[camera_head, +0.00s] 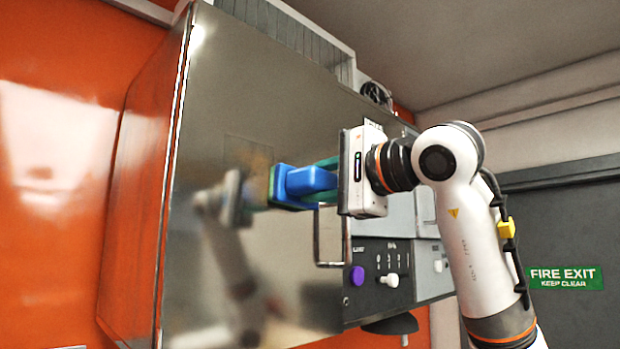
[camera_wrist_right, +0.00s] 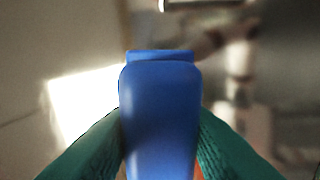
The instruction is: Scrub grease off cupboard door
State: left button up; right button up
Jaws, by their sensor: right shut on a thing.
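The steel cupboard door (camera_head: 235,90) is a large shiny panel in the head view, with a bar handle (camera_head: 318,236) near its right edge. A faint brownish patch (camera_head: 246,150) shows on the door just left of the scrubber. My right gripper (camera_head: 308,183) is shut on the blue scrubber (camera_head: 312,181), its green fingers on either side of the blue grip. The scrubber's green-edged face points at the door; I cannot tell whether it touches. The wrist view shows the blue grip (camera_wrist_right: 160,115) between the fingers. My left gripper is not in view.
A control panel with a purple knob (camera_head: 357,275) and a white knob (camera_head: 389,280) sits right of the door, under my right arm. An orange wall (camera_head: 50,230) is at left. A dark door with a green fire exit sign (camera_head: 566,277) is at right.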

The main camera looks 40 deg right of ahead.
jog(key=shift+s+a, duration=0.8)
jog(key=shift+a, duration=4.95)
jog(key=shift+w+d+r, duration=0.25)
jog(key=shift+d+r, duration=0.15)
jog(key=shift+d, duration=1.55)
jog(key=shift+w+d+r, duration=0.3)
jog(key=shift+d+r, duration=0.1)
jog(key=shift+d, duration=1.55)
jog(key=shift+w+d+r, duration=0.25)
jog(key=shift+d+r, duration=0.15)
jog(key=shift+d, duration=1.55)
jog(key=s+a, duration=0.1)
jog(key=a, duration=1)
jog(key=shift+s+a, duration=0.3)
jog(key=shift+s, duration=0.1)
jog(key=shift+s+d+b, duration=0.1)
jog(key=shift+s+d, duration=0.05)
jog(key=shift+s, duration=0.8)
jog(key=shift+s+d+b, duration=0.15)
jog(key=shift+s+d, duration=0.05)
jog(key=shift+s, duration=0.7)
jog(key=shift+s+d+b, duration=0.1)
jog(key=shift+s+d, duration=0.05)
jog(key=shift+s, duration=0.8)
